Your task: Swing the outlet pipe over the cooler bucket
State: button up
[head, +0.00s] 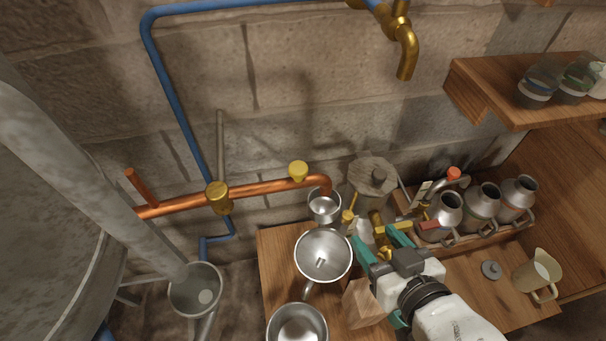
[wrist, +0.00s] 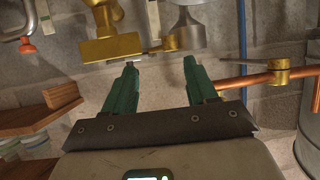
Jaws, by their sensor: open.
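A copper outlet pipe (head: 260,188) runs along the stone wall in the head view. Its bent right end hangs over a small metal cup (head: 323,206). It has a yellow knob (head: 298,170) and a brass fitting (head: 218,194). In the wrist view a copper pipe (wrist: 246,81) shows at the right. A grey bucket (head: 195,290) stands low at the left, away from the pipe's bent end; I cannot tell whether it is the cooler bucket. My gripper (head: 374,236) is open, right of the pipe end, near brass fittings (head: 377,222). In the wrist view my gripper (wrist: 161,66) shows nothing clasped between its fingers.
Metal pots (head: 322,255) and (head: 297,328) stand left of my gripper on the wooden table (head: 276,255). A crate of metal cans (head: 483,200) and a jug (head: 537,275) are at the right. A brass tap (head: 407,52) hangs above. A large grey vessel (head: 45,220) fills the left.

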aim_at(303, 174)
jog(key=a+r+n+t+y+b, duration=0.1)
jog(key=a+r+n+t+y, duration=0.15)
jog(key=a+r+y, duration=0.45)
jog(key=w+a, duration=0.2)
jog(key=w+a+r+h, duration=0.1)
jog(key=w+a, duration=0.1)
jog(key=w, duration=0.1)
jog(key=w+a+h, duration=0.1)
jog(key=w+a, duration=0.2)
jog(key=shift+w+r+m+t, duration=0.2)
jog(key=shift+r+m+t, duration=0.05)
jog(key=shift+r, duration=0.1)
jog(key=shift+c, duration=0.2)
grip_shut()
